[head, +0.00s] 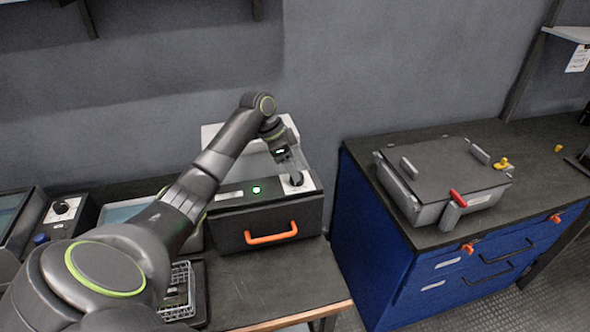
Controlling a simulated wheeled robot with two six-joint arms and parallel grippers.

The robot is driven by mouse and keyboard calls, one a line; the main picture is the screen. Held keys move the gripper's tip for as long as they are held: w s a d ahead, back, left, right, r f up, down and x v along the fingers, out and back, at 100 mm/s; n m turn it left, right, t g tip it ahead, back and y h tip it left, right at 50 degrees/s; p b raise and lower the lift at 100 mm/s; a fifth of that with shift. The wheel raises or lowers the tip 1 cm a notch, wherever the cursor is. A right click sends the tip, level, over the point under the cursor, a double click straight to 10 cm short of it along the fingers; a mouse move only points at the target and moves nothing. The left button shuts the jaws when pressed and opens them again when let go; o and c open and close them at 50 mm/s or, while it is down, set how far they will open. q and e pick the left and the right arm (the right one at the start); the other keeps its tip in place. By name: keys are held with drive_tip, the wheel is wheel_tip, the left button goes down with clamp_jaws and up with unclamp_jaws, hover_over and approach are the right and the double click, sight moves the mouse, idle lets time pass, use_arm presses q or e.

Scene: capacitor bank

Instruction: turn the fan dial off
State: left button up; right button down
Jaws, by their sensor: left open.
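A black box (228,232) with an orange handle stands on the bench. A dark dial (296,180) on a pale plate sits at the right end of its top. A lit green light (256,190) is to the left of that dial. My left gripper (293,168) is open, pointing down just above this dial. I cannot tell whether its fingers touch the dial or are around it. Another dark knob (61,207) on a pale plate is at the far left. No label that I can read says which is the fan dial. My right gripper is not in view.
A grey lidded case (440,172) with a red lever (457,198) stands on a blue cabinet (372,245) to the right. A wire basket (178,291) is beside my left arm. The bench (275,292) in front of the black box is clear.

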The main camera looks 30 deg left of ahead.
use_arm(q)
drive_tip(key=shift+x, duration=1.1)
drive_tip(key=shift+w+d+f, duration=0.1)
drive_tip(key=shift+f, duration=0.2)
drive_tip(key=c, duration=1)
drive_tip(key=shift+r+n+p, duration=0.15)
drive_tip(key=shift+n+p, duration=0.25)
drive_tip(key=shift+p, duration=0.45)
drive_tip(key=n+t+y+p, duration=0.1)
drive_tip(key=n+p, duration=0.3)
drive_tip(key=p, duration=0.2)
drive_tip(key=n+y+p, duration=0.2)
drive_tip(key=n+p, duration=0.2)
drive_tip(key=p, duration=0.3)
drive_tip(key=shift+d+r+n+t, duration=0.15)
drive_tip(key=shift+d+n+t, duration=0.05)
drive_tip(key=shift+n+t, duration=0.2)
drive_tip(key=shift+n+y+p, duration=0.6)
drive_tip(key=shift+n+p, duration=0.6)
drive_tip(key=shift+p, duration=0.1)
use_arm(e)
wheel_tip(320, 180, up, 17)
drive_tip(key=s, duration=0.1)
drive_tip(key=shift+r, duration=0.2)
use_arm(q)
drive_tip(key=shift+f, duration=0.25)
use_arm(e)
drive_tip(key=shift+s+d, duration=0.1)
